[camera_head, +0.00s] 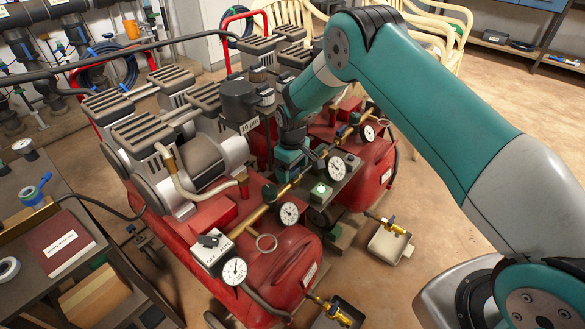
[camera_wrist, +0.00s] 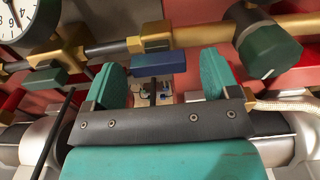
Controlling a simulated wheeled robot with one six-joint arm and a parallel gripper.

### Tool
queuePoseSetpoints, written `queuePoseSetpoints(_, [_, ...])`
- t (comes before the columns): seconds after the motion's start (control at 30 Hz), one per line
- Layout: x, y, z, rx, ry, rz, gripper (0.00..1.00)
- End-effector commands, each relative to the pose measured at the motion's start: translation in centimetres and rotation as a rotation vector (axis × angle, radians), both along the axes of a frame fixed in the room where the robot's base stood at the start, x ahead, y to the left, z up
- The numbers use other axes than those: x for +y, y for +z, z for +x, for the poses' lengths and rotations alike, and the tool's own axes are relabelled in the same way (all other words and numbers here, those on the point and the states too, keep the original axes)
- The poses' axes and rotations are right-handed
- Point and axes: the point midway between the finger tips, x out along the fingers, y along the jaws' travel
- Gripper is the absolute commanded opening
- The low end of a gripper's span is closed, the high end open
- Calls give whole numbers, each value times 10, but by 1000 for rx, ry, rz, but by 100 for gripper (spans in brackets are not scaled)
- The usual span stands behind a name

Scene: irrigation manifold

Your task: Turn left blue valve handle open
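A blue valve handle (camera_wrist: 158,64) sits on the brass pipe (camera_wrist: 205,33) in the wrist view, between the tips of my gripper (camera_wrist: 162,75). The two teal fingers are spread apart. There is a clear gap on the right side of the handle; the left fingertip is very close to it, and I cannot tell whether they touch. In the head view my gripper (camera_head: 292,158) points down at the brass pipe over the red tanks.
A pressure gauge (camera_wrist: 25,18) and a green knob (camera_wrist: 47,76) lie left of the fingers, a dark green knob (camera_wrist: 270,52) right. More gauges (camera_head: 289,213) line the pipe. Compressor motors (camera_head: 205,160) crowd the left. A dark bench (camera_head: 105,270) stands at lower left.

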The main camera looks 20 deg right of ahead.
Motion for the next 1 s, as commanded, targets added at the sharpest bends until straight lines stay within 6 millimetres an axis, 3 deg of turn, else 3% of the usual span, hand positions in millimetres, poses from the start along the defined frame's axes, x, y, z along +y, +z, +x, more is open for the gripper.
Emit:
queuePoseSetpoints(0.23, [-1, 0, -1, 4, -3, -1, 81])
queuePoseSetpoints(0.37, [-1, 11, 0, 2, -3, -1, 81])
queuePoseSetpoints(0.8, [0, 117, 0, -1, -2, 0, 81])
queuePoseSetpoints(1.0, [0, 155, -1, -1, -1, -1, 81])
